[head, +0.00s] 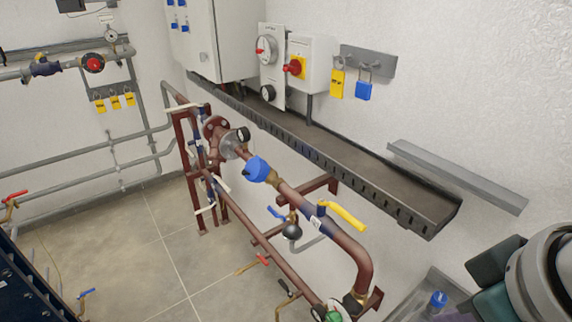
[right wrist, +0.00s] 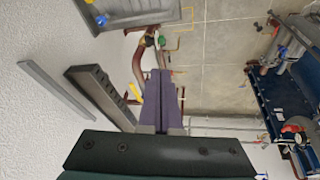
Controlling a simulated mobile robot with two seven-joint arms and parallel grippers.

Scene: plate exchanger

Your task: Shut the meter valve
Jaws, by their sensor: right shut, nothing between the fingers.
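A blue-capped meter (head: 257,168) sits on the brown pipe run in the middle of the head view. Just along the pipe, a valve has a yellow lever (head: 343,217), lying roughly along the pipe; I cannot tell for certain that it is the meter valve. The yellow lever also shows in the right wrist view (right wrist: 137,93), partly hidden behind my fingers. My right gripper (right wrist: 160,72) is shut and empty, its fingers pointing toward the pipework, apparently apart from it. My left gripper is not in view.
A dark slotted cable tray (head: 320,150) runs along the wall above the pipe, with a grey ledge (head: 455,175) to its right. A red-and-yellow switch (head: 296,67) and hanging padlocks (head: 363,90) are on the wall. Smaller red (head: 263,259) and blue (head: 275,212) levers sit low. Tiled floor (head: 140,240) is open at left.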

